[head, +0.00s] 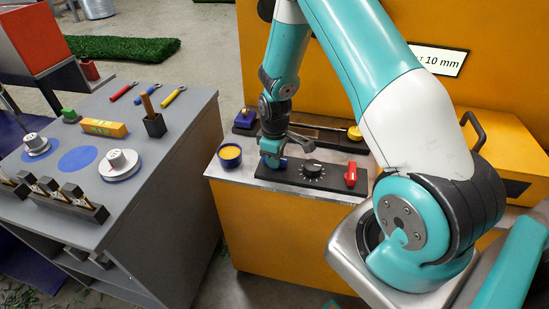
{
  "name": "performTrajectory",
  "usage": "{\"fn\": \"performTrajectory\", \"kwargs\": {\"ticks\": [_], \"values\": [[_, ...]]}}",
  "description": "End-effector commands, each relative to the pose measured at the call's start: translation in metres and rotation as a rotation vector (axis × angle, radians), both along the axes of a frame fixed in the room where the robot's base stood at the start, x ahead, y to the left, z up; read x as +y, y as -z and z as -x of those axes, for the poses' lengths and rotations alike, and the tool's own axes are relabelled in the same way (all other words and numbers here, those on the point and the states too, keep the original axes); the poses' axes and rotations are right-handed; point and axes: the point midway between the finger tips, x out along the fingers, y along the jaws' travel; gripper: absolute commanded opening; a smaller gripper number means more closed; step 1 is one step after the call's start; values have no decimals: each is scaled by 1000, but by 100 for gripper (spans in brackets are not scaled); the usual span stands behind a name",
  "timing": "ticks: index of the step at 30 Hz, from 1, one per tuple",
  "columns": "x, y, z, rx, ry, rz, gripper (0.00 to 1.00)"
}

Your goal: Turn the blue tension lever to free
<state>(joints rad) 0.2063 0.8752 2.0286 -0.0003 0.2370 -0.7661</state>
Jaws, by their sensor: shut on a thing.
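My gripper (273,158) is lowered onto the left end of a black control panel (325,183) on the orange machine's metal ledge. It is shut on the blue tension lever, a small bit of which shows at the jaws (282,163). The arm's end hides most of the lever, so its exact angle cannot be told. To the right on the same panel are a black dial (312,168) with white marks and a red switch (351,175).
A blue cup with yellow contents (230,155) stands left of the panel. A blue block (246,118) and a yellow-tipped rod (355,133) are behind. The grey workbench (150,190) at left holds tools and spools. A gap of floor separates bench and machine.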

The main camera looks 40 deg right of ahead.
Motion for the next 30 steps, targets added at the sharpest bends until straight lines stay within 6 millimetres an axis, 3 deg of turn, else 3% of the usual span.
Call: {"fn": "performTrajectory", "kwargs": {"ticks": [9,24,25,27,28,30], "values": [[0,0,2,6,-102,0,0],[0,0,2,7,-119,1,0],[0,0,2,7,-119,1,27],[0,0,2,6,-119,0,43],[0,0,2,4,-119,0,48],[0,0,1,4,-119,0,48]]}}
